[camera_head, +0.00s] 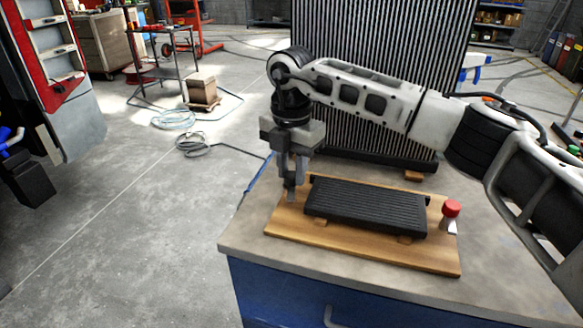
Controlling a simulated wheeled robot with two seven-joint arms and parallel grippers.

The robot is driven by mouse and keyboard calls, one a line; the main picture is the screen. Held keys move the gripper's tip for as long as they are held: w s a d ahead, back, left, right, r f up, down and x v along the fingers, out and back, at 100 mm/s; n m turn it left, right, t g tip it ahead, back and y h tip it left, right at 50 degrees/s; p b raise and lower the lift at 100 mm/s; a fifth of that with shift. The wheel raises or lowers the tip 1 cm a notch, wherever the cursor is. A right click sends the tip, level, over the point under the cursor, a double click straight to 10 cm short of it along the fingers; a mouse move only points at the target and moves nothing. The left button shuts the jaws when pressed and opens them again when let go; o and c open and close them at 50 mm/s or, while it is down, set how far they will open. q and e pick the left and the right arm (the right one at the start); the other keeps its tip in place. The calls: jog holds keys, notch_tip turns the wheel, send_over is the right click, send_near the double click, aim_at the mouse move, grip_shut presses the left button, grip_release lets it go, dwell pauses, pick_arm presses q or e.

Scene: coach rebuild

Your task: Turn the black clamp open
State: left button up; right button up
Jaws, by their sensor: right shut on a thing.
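My right gripper (290,192) points down at the left end of a wooden board (360,250) on the workbench. Its fingers are shut on a small dark piece at the board's left edge, taken to be the black clamp. The fingers hide most of it, and its turn angle cannot be made out. A black ribbed plate (365,207) lies on the board just right of the gripper. A red knob (451,208) on a pale base stands at the board's right end.
The bench top (260,238) is bare in front of the board. A red vehicle (45,60), a cart (165,65) and hose coils (190,143) are on the floor at left.

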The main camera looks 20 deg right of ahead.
aim_at(291, 174)
pick_arm(q)
jog(key=shift+w+d+r, duration=0.1)
jog(key=shift+d, duration=0.05)
pick_arm(e)
jog(key=shift+r+m, duration=0.1)
jog(key=shift+m, duration=1)
jog(key=o, duration=1)
pick_arm(q)
jog(key=shift+w+b, duration=0.1)
jog(key=shift+b, duration=0.4)
pick_arm(e)
notch_tip(291, 174, up, 16)
